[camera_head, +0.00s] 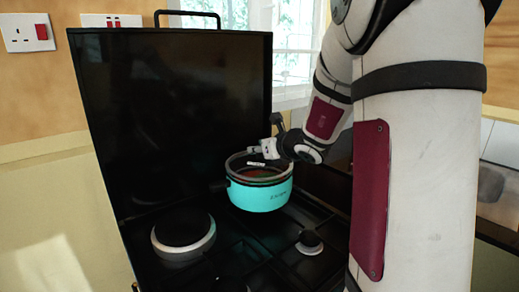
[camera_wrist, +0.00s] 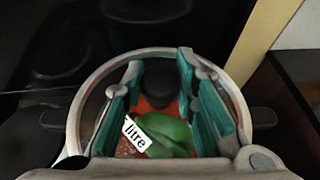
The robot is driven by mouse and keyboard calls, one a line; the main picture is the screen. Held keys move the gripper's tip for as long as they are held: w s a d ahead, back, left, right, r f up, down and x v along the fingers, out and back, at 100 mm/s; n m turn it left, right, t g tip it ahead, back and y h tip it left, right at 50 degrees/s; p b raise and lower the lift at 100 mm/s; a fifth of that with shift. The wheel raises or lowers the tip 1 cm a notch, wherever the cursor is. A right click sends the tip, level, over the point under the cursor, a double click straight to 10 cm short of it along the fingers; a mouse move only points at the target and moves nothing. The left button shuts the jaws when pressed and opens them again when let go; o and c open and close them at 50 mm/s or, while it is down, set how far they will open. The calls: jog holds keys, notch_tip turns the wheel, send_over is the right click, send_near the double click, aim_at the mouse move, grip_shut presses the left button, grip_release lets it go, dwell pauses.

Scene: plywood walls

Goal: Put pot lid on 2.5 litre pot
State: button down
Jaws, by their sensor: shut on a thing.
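The turquoise pot (camera_head: 260,196) stands upright on the hob, with a dark side handle on its left. My gripper (camera_head: 264,150) is above the pot's mouth. In the wrist view, the fingers of my gripper (camera_wrist: 160,64) are on either side of the black knob of the pot lid (camera_wrist: 158,84), and they are shut on it. The lid is over the pot's mouth. I cannot tell whether its rim is seated or slightly above. Red and green contents and a white label reading "litre" show below. The pot's side handles show at both sides.
The black hob (camera_head: 225,243) has a solid round plate (camera_head: 183,232) at the left and a small burner (camera_head: 309,242) at the right. An upright black hob cover (camera_head: 175,110) stands behind the pot. A window (camera_head: 294,50) is at the back.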

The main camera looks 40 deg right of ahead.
jog(key=shift+f+b, duration=0.6)
jog(key=shift+b, duration=0.1)
dwell(0.4)
jog(key=c, duration=1.2)
grip_release()
jog(key=v, duration=1.2)
jog(key=s+a+r+n+g+y+p, duration=0.2)
jog(key=s+a+n+y+p, duration=0.15)
jog(key=a+n, duration=0.65)
jog(key=s+a+r+n+g+y+p, duration=0.25)
jog(key=s+a+n, duration=0.25)
jog(key=a+n, duration=0.5)
jog(key=s+a+n+g+p, duration=0.2)
jog(key=s+a+n+g, duration=0.2)
jog(key=s+a+n, duration=0.5)
jog(key=s+d+r+n+h+p, duration=0.1)
jog(key=s+d+n+h+p, duration=0.2)
jog(key=s+d+n, duration=0.3)
jog(key=s+n+g+h, duration=0.1)
jog(key=s, duration=0.2)
jog(key=shift+r+n+h, duration=0.4)
